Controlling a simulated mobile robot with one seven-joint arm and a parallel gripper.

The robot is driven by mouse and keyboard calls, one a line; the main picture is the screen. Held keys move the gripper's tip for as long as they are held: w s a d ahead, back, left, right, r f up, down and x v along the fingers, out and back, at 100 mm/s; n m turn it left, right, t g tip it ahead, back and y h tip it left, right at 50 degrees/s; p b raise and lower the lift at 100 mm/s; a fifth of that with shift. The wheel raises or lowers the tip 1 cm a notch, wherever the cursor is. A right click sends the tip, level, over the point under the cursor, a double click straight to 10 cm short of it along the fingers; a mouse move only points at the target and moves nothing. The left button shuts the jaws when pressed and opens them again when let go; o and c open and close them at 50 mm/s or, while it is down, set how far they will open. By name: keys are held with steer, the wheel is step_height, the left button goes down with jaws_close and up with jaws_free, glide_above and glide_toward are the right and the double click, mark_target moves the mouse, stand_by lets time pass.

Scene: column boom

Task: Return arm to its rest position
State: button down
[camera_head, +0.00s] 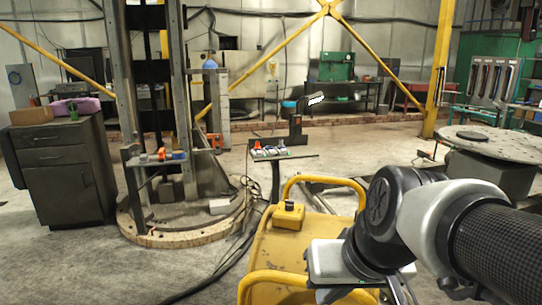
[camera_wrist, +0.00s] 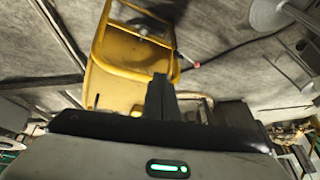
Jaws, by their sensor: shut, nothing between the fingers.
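My arm (camera_head: 410,215) reaches in from the lower right of the head view, its silver and black joints bent over the yellow cart (camera_head: 274,250). In the wrist view, my gripper (camera_wrist: 160,80) shows as one dark upright shape at the middle, with its fingers together and nothing between them. The yellow cart also shows in the wrist view (camera_wrist: 112,88), behind the fingers. I cannot tell the gap between the gripper and the cart. In the head view the fingers are not clearly seen.
A column (camera_head: 185,95) stands on a round brick-edged base (camera_head: 180,238) at left, with cables on the floor beside it. A grey drawer cabinet (camera_head: 62,175) stands far left. A round-topped table (camera_head: 497,143) is at right. Open floor (camera_head: 365,150) lies beyond the cart.

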steer(key=s+d+r+h+p, duration=0.1)
steer(key=s+d+r+h, duration=0.1)
steer(key=s+d, duration=0.25)
step_height(320, 180, up, 20)
steer(key=p, duration=2)
steer(key=shift+w+d+f+m+t, duration=0.15)
steer(key=shift+w+m+t, duration=0.1)
steer(key=shift+m+t, duration=0.05)
steer(key=c, duration=2.5)
jaws_free()
